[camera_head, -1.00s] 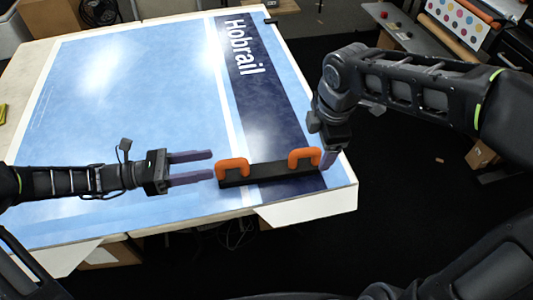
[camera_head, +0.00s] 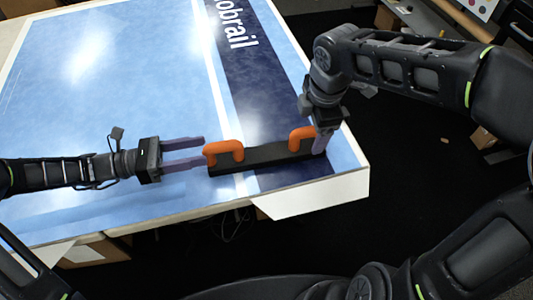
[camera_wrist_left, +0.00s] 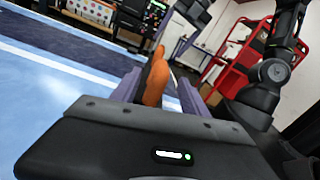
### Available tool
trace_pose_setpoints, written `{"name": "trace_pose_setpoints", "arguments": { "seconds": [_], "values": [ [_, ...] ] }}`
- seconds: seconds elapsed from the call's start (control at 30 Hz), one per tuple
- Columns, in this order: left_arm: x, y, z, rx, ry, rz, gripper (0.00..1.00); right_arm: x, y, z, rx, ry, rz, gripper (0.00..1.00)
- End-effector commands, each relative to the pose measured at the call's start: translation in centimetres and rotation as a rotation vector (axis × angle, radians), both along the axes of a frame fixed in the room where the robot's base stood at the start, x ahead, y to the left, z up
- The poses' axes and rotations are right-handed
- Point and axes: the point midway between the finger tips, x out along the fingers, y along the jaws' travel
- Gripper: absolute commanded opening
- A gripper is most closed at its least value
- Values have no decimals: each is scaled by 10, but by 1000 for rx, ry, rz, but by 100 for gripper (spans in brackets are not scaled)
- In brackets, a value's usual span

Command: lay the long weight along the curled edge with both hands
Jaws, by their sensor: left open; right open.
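The long weight (camera_head: 265,157) is a black bar with two orange handles. It lies on the blue printed film (camera_head: 130,100) near the table's front right corner, roughly along the front edge. A white flap (camera_head: 315,194) shows at that edge, in front of the weight. My left gripper (camera_head: 203,151) is open, with its fingertips at the left orange handle (camera_head: 222,150). In the left wrist view the orange handle (camera_wrist_left: 156,80) appears between the fingers. My right gripper (camera_head: 322,140) is open at the right orange handle (camera_head: 302,137) and partly hides it.
The table's front edge (camera_head: 150,225) drops off just in front of the weight. Dark floor lies to the right. The film behind the weight is clear. A red rack (camera_wrist_left: 240,55) stands in the background of the left wrist view.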

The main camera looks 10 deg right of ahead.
Motion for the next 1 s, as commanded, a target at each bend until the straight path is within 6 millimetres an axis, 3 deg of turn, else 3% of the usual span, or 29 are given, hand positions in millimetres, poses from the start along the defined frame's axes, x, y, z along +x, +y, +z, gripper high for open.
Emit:
{"name": "trace_pose_setpoints", "arguments": {
  "seconds": [0.43,0.8,1.0],
  "values": [
    [0,-9,1,-1,-1,-1,52,1,0,-8,0,4,1,78],
    [2,-58,2,-1,0,-2,52,11,1,-57,2,4,1,78],
    [3,-76,2,-1,-1,0,52,15,1,-73,1,1,-1,78]
  ]
}}
